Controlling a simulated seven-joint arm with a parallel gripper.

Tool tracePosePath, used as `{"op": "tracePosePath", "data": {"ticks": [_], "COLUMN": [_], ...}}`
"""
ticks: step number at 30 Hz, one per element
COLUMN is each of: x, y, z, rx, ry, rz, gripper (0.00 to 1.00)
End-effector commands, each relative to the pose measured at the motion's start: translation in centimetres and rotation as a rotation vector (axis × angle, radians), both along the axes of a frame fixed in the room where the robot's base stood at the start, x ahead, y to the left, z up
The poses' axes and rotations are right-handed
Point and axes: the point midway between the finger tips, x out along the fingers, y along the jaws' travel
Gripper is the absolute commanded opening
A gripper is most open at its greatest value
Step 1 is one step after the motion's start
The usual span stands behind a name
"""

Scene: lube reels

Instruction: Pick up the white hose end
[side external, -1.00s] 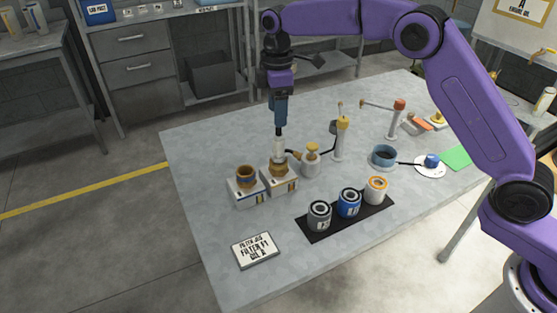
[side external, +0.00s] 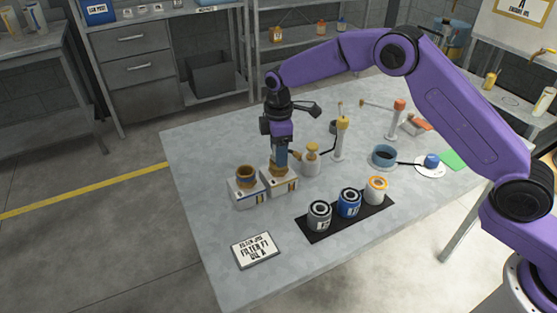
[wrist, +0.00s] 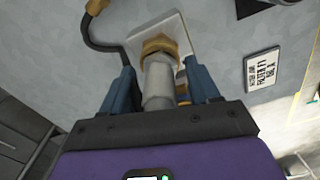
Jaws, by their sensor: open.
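The white hose end shows as a pale grey-white cylinder (wrist: 157,85) in the wrist view, with its far end at a brass collar (wrist: 160,45) on a white block (wrist: 178,30). My gripper (wrist: 159,72) is open, with one blue finger on each side of the cylinder and visible gaps between. In the side external view my gripper (side external: 280,160) is low over the right-hand of two white filter blocks (side external: 280,183). There the fingers hide the cylinder.
The other block with a brown top (side external: 246,178) stands close on the left. A brass-topped can (side external: 311,158) stands close on the right. Three tins sit on a black mat (side external: 318,233) in front. A sign (side external: 256,250) lies at the front left.

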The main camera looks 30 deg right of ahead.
Motion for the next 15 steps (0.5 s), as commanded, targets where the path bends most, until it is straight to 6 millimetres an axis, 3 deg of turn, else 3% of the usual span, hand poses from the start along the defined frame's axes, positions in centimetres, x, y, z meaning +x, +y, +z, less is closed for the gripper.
{"op": "tracePosePath", "data": {"ticks": [8,13,14,15], "x": [0.00,0.00,0.00,0.00], "y": [-0.01,-0.01,-0.01,-0.01], "z": [-0.31,-0.30,-0.30,-0.29], "rx": [0.000,0.000,0.000,0.000], "ry": [0.000,0.000,0.000,0.000], "rz": [0.000,0.000,0.000,0.000], "gripper": [0.61,0.09,0.00,0.00]}}
